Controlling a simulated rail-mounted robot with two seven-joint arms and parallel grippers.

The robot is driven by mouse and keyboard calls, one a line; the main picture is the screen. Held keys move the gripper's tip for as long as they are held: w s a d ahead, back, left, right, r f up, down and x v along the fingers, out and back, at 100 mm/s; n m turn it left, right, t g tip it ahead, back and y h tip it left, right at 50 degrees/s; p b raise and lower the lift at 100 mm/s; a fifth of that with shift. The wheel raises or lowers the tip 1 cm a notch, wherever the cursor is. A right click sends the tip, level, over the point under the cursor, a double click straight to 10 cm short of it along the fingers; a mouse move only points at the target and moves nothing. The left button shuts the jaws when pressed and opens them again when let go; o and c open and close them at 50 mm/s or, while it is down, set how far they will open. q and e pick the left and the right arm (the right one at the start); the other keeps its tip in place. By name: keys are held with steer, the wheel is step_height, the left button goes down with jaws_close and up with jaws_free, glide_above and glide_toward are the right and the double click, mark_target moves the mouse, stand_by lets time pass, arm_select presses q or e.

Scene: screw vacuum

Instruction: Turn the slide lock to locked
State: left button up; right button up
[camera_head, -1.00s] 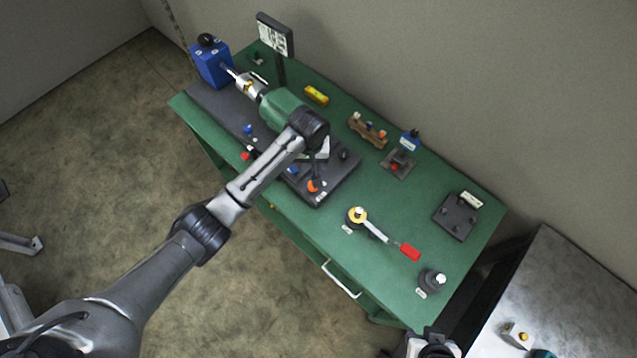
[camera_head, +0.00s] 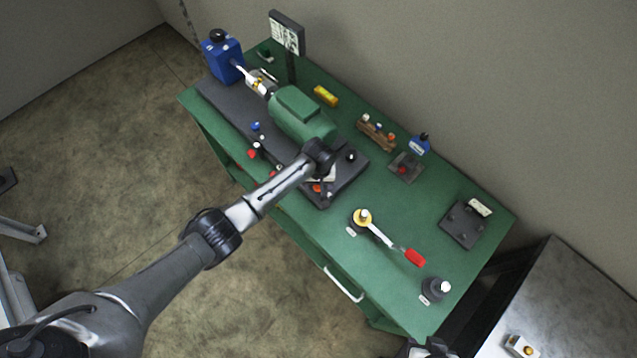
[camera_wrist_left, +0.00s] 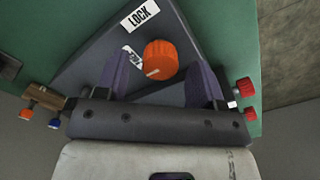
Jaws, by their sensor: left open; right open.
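An orange knob (camera_wrist_left: 160,58) with a pale pointer mark sits on a dark plate beside a white LOCK label (camera_wrist_left: 140,14). A second label is partly hidden behind the knob. In the head view the knob (camera_head: 317,188) shows small and partly covered near the front corner of the dark base plate. My left gripper (camera_wrist_left: 161,70) is open, with a purple finger on either side of the knob in its wrist view; contact cannot be told. In the head view my left gripper (camera_head: 325,173) is over that plate. My right gripper (camera_head: 432,348) is cut off at the bottom edge.
A green motor (camera_head: 302,115) and a blue box (camera_head: 223,58) stand left of my left gripper. Red knobs (camera_wrist_left: 246,88) sit beside the plate. A red-handled lever (camera_head: 388,238) and a dark round knob (camera_head: 434,289) lie to the right, with bare green bench between.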

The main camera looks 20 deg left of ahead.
arm_select(q)
steer(key=shift+f, duration=0.4)
steer(key=shift+c, duration=0.4)
steer(key=c, duration=0.9)
steer(key=shift+o, duration=0.2)
